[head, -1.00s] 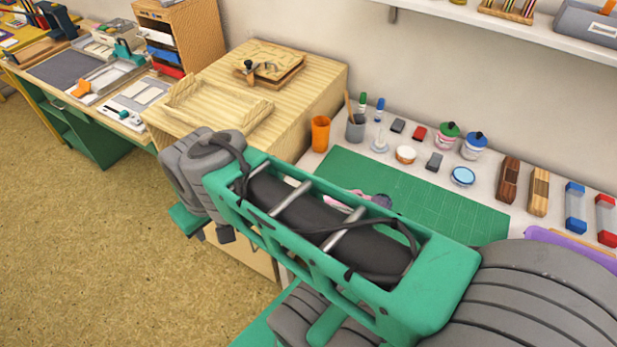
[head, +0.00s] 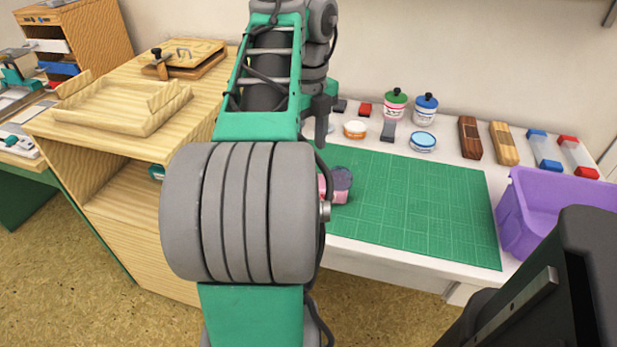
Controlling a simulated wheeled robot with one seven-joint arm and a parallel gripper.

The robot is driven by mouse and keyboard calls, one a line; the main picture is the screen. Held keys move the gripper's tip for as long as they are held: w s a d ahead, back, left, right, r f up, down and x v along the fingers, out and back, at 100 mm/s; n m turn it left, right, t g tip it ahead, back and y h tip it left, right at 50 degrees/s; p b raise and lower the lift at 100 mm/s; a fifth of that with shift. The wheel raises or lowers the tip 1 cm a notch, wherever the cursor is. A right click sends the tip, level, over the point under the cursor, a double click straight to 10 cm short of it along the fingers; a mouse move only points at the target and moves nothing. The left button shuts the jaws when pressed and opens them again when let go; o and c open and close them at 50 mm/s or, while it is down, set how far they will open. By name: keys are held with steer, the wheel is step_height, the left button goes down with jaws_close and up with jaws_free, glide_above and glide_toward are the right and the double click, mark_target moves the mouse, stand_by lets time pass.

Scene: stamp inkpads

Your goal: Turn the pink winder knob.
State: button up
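A pink and dusky grey object (head: 341,186) sits at the left part of the green cutting mat (head: 420,205), partly hidden behind my arm. It is the only pink thing in view on the mat, and I cannot tell whether the winder knob is part of it. My gripper (head: 321,122) seems to be the dark end hanging at the far side of my arm, above the back left of the mat and apart from the pink object. Its fingers are too small and overlapped to show whether they are open.
A purple bin (head: 545,205) stands at the mat's right. A wooden cabinet (head: 130,200) stands left. The mat's middle is clear.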

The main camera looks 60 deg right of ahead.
step_height(320, 180, down, 6)
steer(key=b, duration=0.5)
steer(key=shift+f, duration=0.25)
steer(key=shift+r, duration=0.1)
steer(key=shift+c, duration=0.3)
jaws_close()
